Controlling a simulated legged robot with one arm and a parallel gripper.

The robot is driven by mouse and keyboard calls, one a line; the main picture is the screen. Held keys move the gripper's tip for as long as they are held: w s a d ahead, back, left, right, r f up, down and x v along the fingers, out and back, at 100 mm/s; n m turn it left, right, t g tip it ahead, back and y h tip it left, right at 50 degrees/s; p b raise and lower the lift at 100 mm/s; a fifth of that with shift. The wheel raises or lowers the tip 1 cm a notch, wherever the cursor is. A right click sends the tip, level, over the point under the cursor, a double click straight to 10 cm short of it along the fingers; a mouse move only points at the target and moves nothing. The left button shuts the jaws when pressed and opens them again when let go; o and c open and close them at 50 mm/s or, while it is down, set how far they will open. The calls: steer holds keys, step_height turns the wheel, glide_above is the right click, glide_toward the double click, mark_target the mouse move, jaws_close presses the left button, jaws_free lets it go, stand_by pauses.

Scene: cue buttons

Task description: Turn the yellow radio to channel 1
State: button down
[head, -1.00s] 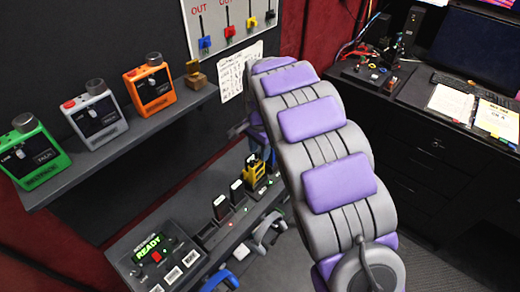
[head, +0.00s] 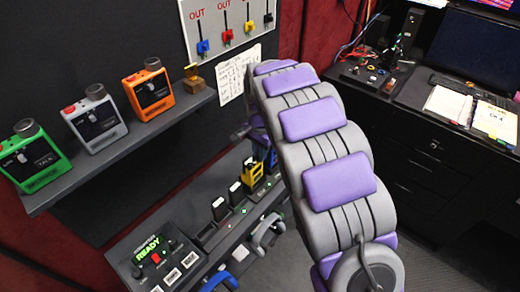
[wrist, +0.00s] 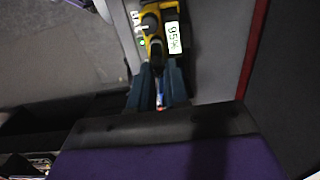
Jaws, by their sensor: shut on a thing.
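The yellow radio (head: 252,172) stands in the dock row on the low bench, just left of my arm in the head view. In the wrist view the yellow radio (wrist: 152,22) is at top centre, beside a small lit display. My gripper (wrist: 160,72) has its blue-grey fingers at the radio's near end, shut on part of it. Which part is between the fingertips is too dark and blurred to tell. In the head view my gripper is mostly hidden behind my arm. The channel setting cannot be read.
Other dark radios (head: 219,208) stand in the dock left of the yellow one. A green READY panel (head: 152,250) is at the bench's front end. Green, white and orange boxes (head: 150,92) sit on the shelf. A black desk (head: 430,140) is at right.

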steer(key=shift+f+n+p, duration=0.1)
steer(key=shift+n+p, duration=0.25)
steer(key=shift+n, duration=0.45)
steer(key=c, duration=1.1)
jaws_free()
steer(key=shift+a, duration=0.15)
step_height(320, 180, up, 17)
steer(key=p, duration=0.2)
steer(key=shift+p, duration=0.3)
